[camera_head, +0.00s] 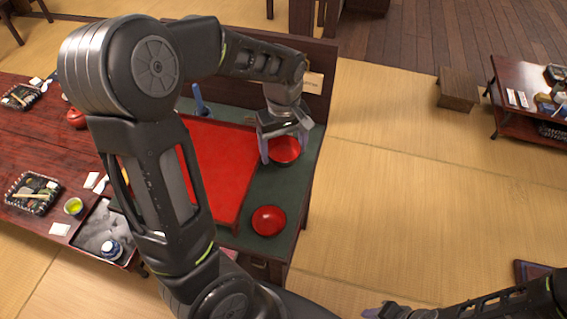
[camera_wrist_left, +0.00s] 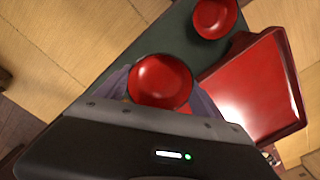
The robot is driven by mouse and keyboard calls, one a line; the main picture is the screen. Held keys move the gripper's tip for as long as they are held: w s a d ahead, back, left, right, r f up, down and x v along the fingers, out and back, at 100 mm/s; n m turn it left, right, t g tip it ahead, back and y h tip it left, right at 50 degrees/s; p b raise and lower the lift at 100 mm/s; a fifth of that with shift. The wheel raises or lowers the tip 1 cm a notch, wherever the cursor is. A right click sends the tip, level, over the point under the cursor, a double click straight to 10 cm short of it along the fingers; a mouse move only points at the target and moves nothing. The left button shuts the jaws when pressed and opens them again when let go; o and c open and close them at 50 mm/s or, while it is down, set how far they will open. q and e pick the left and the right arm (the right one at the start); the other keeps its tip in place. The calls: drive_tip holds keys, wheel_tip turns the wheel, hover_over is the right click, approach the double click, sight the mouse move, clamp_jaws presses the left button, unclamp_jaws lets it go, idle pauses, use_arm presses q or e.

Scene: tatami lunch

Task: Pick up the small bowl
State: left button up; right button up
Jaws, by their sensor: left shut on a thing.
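A red bowl (camera_head: 286,153) is between the fingers of my left gripper (camera_head: 284,146), above the far right part of the dark green table top. The left wrist view shows this bowl (camera_wrist_left: 160,78) close up, with the gripper (camera_wrist_left: 158,96) shut on it; the fingers are partly hidden behind it. I cannot tell how far it is off the table. A second red bowl (camera_head: 269,221) stands apart near the table's front right corner; it also shows in the left wrist view (camera_wrist_left: 214,17). My right gripper (camera_head: 382,312) is at the bottom edge, partly cut off.
A red tray (camera_head: 222,165) lies on the green-topped table (camera_head: 262,193), left of the bowls. A blue object (camera_head: 199,98) stands behind it. Dark red tables with dishes stand at left and far right (camera_head: 520,80).

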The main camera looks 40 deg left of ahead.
sight(283, 157)
use_arm(q)
wheel_tip(283, 157, up, 6)
drive_tip(key=shift+r, duration=0.25)
idle(0.7)
